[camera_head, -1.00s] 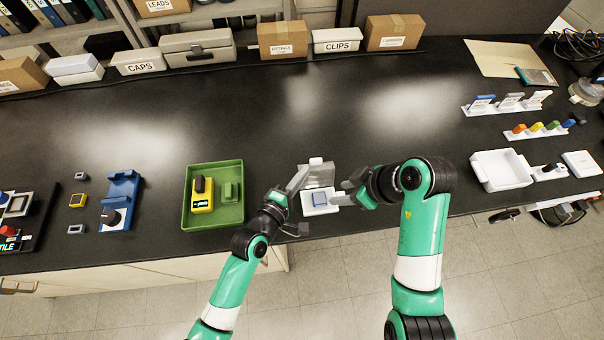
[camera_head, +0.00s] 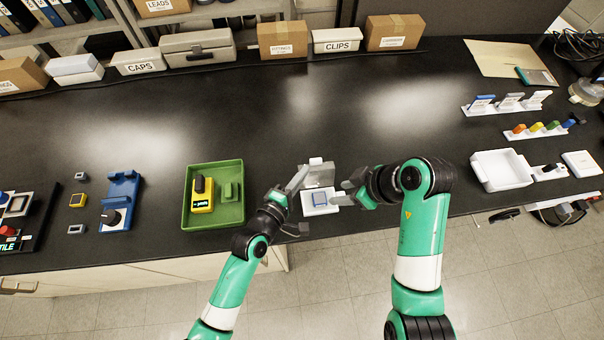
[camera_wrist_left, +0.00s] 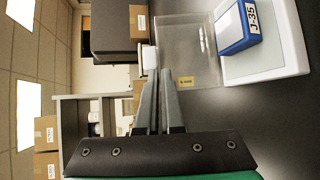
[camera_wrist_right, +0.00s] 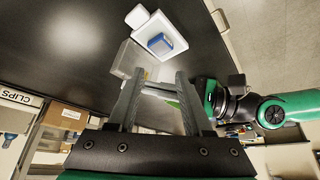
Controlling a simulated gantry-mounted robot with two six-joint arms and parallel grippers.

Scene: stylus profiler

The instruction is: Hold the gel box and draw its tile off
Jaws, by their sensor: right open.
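The gel box (camera_head: 334,209) has a white base and a clear lid (camera_head: 318,175) standing open toward the back. The blue-edged tile marked J-35 (camera_wrist_left: 237,26) sits on the base; it also shows in the right wrist view (camera_wrist_right: 159,43). My left gripper (camera_head: 303,170) is by the left side of the lid. Its fingers are close together in the left wrist view (camera_wrist_left: 158,74), with nothing seen between them. My right gripper (camera_head: 338,192) is open at the right side of the box. Its spread fingers show in the right wrist view (camera_wrist_right: 159,80), with nothing between them.
A green tray (camera_head: 236,218) with a yellow device (camera_head: 202,206) stands left of the box. A blue fixture (camera_head: 122,190) is farther left. A white bin (camera_head: 503,183) and racks stand at the right. The bench behind the box is clear up to the boxes along the back.

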